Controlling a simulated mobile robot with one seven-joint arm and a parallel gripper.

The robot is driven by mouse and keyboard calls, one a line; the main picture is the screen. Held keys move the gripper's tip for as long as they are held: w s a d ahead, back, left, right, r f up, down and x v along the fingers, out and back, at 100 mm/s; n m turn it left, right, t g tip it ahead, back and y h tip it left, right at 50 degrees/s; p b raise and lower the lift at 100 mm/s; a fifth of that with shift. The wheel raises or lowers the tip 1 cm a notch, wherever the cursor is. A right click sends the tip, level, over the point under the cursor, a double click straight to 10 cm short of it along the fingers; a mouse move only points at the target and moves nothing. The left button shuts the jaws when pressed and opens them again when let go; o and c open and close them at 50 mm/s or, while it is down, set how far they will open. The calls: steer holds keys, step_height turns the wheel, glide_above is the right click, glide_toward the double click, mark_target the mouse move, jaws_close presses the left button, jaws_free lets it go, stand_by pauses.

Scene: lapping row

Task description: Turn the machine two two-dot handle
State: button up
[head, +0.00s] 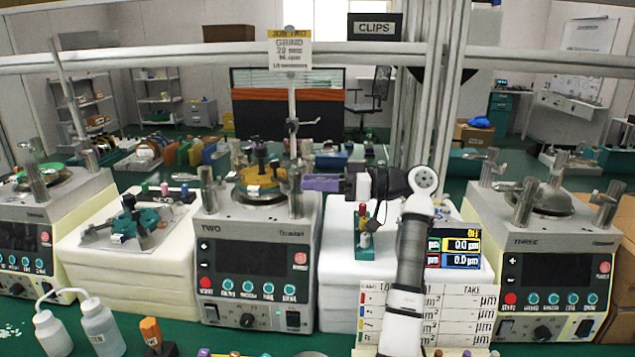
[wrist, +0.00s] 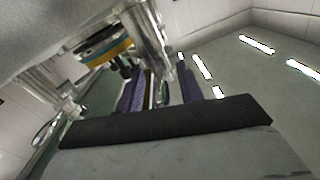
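Machine two (head: 258,255), a grey box marked TWO, stands in the middle of the head view. On its top are a yellow round piece (head: 262,180) with a dark, knobbed top and upright metal posts (head: 208,190). The yellow piece (wrist: 108,52) also shows at upper left in the wrist view, beside shiny posts. I cannot make out a two-dot mark on any handle. My gripper (head: 310,183) has purple fingers and reaches in from the right at machine two's right post.
Machine three (head: 545,262) is at right, another machine (head: 45,235) at left. White blocks stand between them, bearing a green fixture (head: 135,222) and a small rack (head: 364,240). A sign (head: 290,50) hangs above machine two. Bottles (head: 100,325) and pegs stand in front.

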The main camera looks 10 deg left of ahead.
steer(key=w+d+b, duration=0.1)
steer(key=d+b, duration=0.1)
steer(key=d, duration=0.5)
steer(key=shift+d, duration=0.25)
stand_by(0.3)
